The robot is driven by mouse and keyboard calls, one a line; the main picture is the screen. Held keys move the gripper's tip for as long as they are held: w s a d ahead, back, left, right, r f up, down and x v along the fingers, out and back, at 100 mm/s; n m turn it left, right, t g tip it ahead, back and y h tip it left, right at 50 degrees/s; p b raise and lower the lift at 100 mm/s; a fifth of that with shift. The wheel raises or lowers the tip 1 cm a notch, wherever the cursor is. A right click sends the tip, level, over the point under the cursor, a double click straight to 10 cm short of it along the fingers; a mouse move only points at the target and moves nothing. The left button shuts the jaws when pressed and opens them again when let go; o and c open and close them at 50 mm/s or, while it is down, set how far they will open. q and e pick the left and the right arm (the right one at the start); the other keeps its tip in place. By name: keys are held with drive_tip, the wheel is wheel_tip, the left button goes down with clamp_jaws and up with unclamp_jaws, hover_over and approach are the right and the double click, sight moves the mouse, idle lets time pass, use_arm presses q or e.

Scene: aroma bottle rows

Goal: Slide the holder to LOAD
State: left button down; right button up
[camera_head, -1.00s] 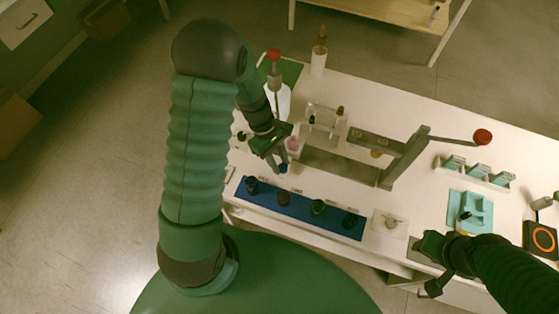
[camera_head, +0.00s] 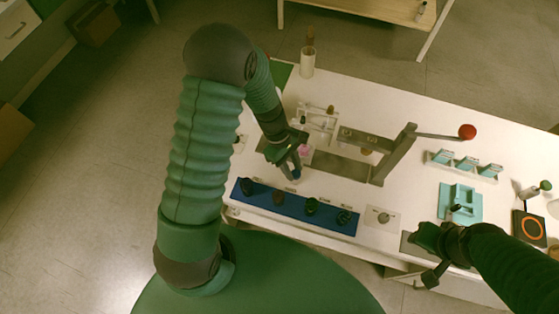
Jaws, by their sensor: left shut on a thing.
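A press stand with a rail plate (camera_head: 340,165) stands mid-table. Its lever arm ends in a red ball (camera_head: 467,131). At the plate's left end is a small holder, largely hidden by my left gripper, with a pink thing (camera_head: 305,150) at it. My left gripper (camera_head: 294,170) is shut on a small dark blue knob (camera_head: 297,174) in front of the holder. Whether the knob belongs to the holder is hard to see. No LOAD mark is readable. My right gripper (camera_head: 430,258) is at the table's front right edge; its jaw gap is unclear.
A blue strip (camera_head: 265,205) with several dark bottles lies in front of the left gripper. A small rack (camera_head: 318,122) stands behind it.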

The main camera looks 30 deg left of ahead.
use_arm(q)
drive_tip(key=shift+d, duration=0.35)
drive_tip(key=c, duration=1.5)
unclamp_jaws()
drive_tip(key=o, duration=0.4)
drive_tip(key=shift+s+r, duration=0.15)
drive_tip(key=shift+a+r, duration=0.15)
drive_tip(key=p+v, duration=0.1)
drive_tip(key=v, duration=1.5)
drive_tip(key=shift+r+p, duration=0.2)
drive_tip(key=shift+p, duration=0.1)
